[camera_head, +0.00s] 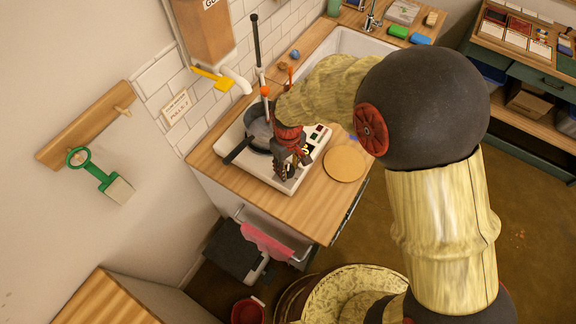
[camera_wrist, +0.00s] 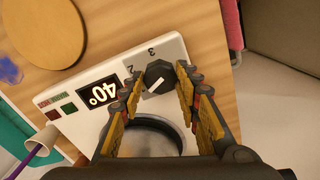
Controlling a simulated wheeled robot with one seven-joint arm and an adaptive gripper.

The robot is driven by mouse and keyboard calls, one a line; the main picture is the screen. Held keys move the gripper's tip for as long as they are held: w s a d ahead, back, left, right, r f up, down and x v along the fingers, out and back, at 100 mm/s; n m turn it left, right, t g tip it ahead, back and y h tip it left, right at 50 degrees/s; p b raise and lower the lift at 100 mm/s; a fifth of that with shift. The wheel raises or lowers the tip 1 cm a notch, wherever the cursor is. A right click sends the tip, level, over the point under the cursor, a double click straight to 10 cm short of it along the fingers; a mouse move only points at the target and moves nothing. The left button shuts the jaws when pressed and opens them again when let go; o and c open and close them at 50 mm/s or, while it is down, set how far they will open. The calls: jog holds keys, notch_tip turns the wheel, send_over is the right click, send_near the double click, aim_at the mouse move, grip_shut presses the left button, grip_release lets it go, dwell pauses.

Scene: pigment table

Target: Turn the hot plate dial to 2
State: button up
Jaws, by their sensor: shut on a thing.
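The hot plate (camera_head: 230,134) is a white appliance on the wooden counter with a grey pan (camera_head: 256,134) on top. In the wrist view, its panel (camera_wrist: 92,124) has a lit display (camera_wrist: 103,94) showing 40°, upside down in the picture. Beside it is a dark round dial (camera_wrist: 158,76) with a white pointer line slanting across its face. The marks 2 and 3 show beside the dial. My gripper (camera_wrist: 160,79) has a finger on each side of the dial and is shut on it. In the head view, my gripper (camera_head: 288,170) hides the dial.
A round wooden board (camera_head: 344,164) lies on the counter beside the hot plate. The sink (camera_head: 350,43) is behind. A dark rod stand (camera_head: 257,45) rises by the pan. The pan handle (camera_head: 238,150) sticks out left. A white cup (camera_wrist: 43,141) stands near the panel.

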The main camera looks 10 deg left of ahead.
aim_at(288, 169)
jog(key=m, duration=0.5)
jog(key=shift+m, duration=0.3)
jog(key=m, duration=0.5)
jog(key=shift+p, duration=0.4)
jog(key=shift+m, duration=0.3)
jog(key=o, duration=1.2)
notch_tip(288, 169, up, 12)
